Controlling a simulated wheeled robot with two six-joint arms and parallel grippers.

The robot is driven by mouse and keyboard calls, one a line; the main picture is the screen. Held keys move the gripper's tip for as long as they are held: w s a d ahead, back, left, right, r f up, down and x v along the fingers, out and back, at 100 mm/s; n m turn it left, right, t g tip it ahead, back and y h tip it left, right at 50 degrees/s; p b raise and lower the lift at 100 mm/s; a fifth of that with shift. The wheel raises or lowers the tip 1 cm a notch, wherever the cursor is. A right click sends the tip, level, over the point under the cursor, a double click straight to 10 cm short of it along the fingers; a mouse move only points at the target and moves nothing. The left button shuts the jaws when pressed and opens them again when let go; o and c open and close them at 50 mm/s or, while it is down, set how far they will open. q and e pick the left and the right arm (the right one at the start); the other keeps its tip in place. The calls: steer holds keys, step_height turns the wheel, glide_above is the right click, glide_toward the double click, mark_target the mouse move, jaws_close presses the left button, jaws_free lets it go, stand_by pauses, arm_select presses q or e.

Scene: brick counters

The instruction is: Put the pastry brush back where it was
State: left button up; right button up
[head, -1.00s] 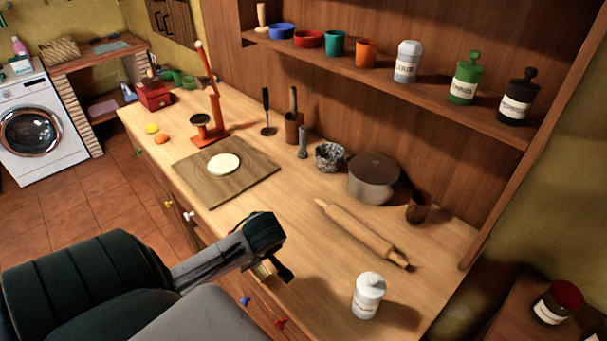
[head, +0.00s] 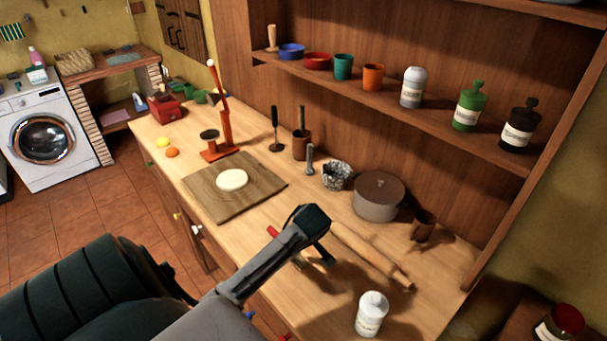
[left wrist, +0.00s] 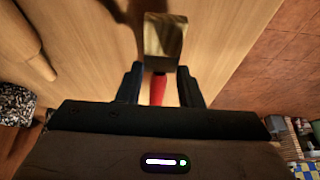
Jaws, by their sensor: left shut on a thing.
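The pastry brush (left wrist: 157,90) has a red handle and a tan, block-like head (left wrist: 164,38) in the left wrist view. My left gripper (left wrist: 159,88) is shut on the red handle, with the head sticking out beyond the fingertips. In the head view my left gripper (head: 318,248) is over the front part of the wooden counter, left of the rolling pin (head: 372,256). My right gripper is not in view.
A white jar (head: 371,314) stands near the front edge. A lidded pot (head: 378,196), a dark cup (head: 423,226) and a patterned bowl (head: 336,176) stand behind. A board with dough (head: 205,194) lies left. The shelf (head: 440,128) above holds cups and jars.

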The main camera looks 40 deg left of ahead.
arm_select(q)
steer(key=w, duration=0.2)
steer(key=shift+w+f+p, duration=0.1)
steer(key=shift+w+p, duration=0.5)
steer(key=shift+w, duration=0.3)
step_height(320, 180, down, 2)
steer(key=shift+f+p, duration=0.2)
steer(key=shift+p, duration=0.6)
steer(key=shift+f, duration=0.45)
steer(key=o, duration=1)
steer(key=shift+c, duration=0.2)
steer(key=shift+f, duration=0.15)
